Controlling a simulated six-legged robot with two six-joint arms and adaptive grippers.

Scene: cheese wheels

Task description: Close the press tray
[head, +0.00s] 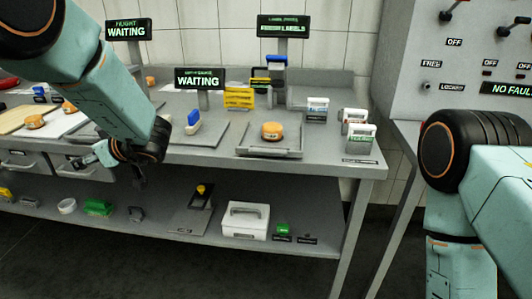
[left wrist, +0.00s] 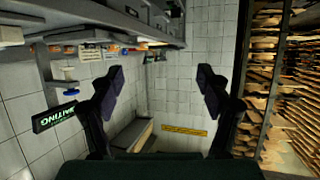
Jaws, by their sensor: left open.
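A shallow grey metal tray (head: 262,148) with an orange cheese wheel (head: 272,131) on it sits at the right part of the bench's front edge. I cannot tell surely whether it is the press tray. Two grey drawers with handles are under the bench top at the left, one at the far left (head: 15,160) and one beside it (head: 80,168). My left gripper (head: 120,165) is at the bench's front edge, in front of the second drawer, left of the tray. In the left wrist view it is open (left wrist: 161,85), with nothing between the fingers. My right gripper is out of view.
Signs reading WAITING (head: 200,78) stand on the bench. A control panel (head: 470,60) is at the right. Racks of cheese (left wrist: 290,80) show in the left wrist view.

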